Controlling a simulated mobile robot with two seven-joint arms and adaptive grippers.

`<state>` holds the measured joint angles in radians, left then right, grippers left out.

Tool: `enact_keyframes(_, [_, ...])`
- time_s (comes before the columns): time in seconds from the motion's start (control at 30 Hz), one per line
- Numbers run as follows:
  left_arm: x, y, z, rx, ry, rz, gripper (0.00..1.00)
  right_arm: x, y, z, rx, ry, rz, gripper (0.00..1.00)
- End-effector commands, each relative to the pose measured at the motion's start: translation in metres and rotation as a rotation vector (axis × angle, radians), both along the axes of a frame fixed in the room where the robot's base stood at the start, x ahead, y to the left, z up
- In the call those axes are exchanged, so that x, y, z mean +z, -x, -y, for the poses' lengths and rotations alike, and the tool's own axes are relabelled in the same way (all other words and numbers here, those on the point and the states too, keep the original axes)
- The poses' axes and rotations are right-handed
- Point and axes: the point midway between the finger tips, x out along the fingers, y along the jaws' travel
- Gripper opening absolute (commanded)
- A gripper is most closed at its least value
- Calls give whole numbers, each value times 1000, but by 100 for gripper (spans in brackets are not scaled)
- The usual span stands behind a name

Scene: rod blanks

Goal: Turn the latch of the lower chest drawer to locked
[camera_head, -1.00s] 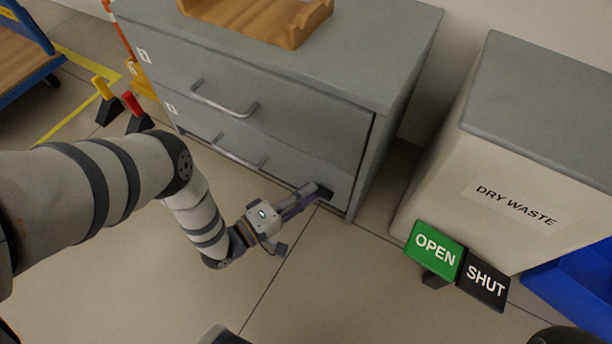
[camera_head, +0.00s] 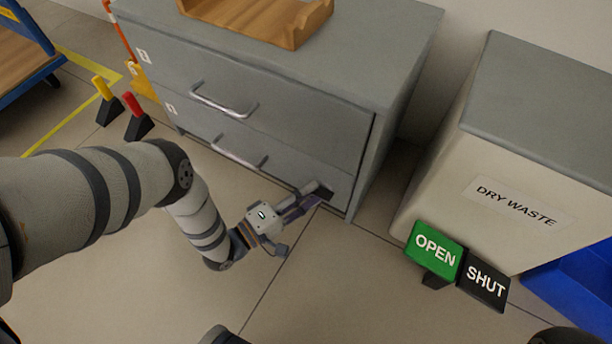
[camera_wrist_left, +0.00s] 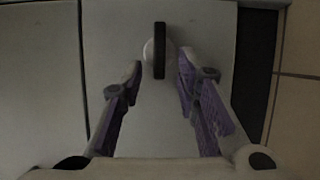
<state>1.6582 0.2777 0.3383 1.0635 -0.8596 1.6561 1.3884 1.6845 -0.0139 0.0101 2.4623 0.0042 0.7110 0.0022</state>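The grey chest (camera_head: 405,40) has two drawers, both looking closed. The lower drawer (camera_head: 285,165) has a bar handle and, near its right end, the latch. In the left wrist view the latch (camera_wrist_left: 159,50) is a dark bar on a pale round base, upright in that picture. My left gripper (camera_head: 318,193) is low at the right end of the lower drawer and mostly hides the latch in the head view. In the left wrist view its purple-padded fingers (camera_wrist_left: 160,72) are apart, one on each side of the latch; I cannot tell whether they touch it. My right gripper is not in view.
A wooden tray (camera_head: 290,38) sits on the chest. A dry waste bin (camera_head: 440,180) stands to the right, with an OPEN/SHUT sign (camera_head: 435,250) before it. Yellow and red levers (camera_head: 132,104) stand left of the chest. The floor in front is clear.

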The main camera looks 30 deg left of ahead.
Motion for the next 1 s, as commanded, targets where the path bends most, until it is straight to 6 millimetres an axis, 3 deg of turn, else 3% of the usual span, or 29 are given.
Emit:
enact_keyframes(0.13, [0, 1, -1, 1, -2, 1, 29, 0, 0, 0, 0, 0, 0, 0])
enact_keyframes(0.23, [-1, 12, -7, 1, -4, -1, 29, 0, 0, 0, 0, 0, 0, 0])
enact_keyframes(0.5, [-1, 78, -36, 1, -2, -4, 29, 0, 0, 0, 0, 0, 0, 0])
enact_keyframes(0.63, [-1, 99, -45, 0, -1, 0, 29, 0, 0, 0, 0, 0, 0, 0])
enact_keyframes(1.0, [0, 109, -50, 0, -1, 0, 29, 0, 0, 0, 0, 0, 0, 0])
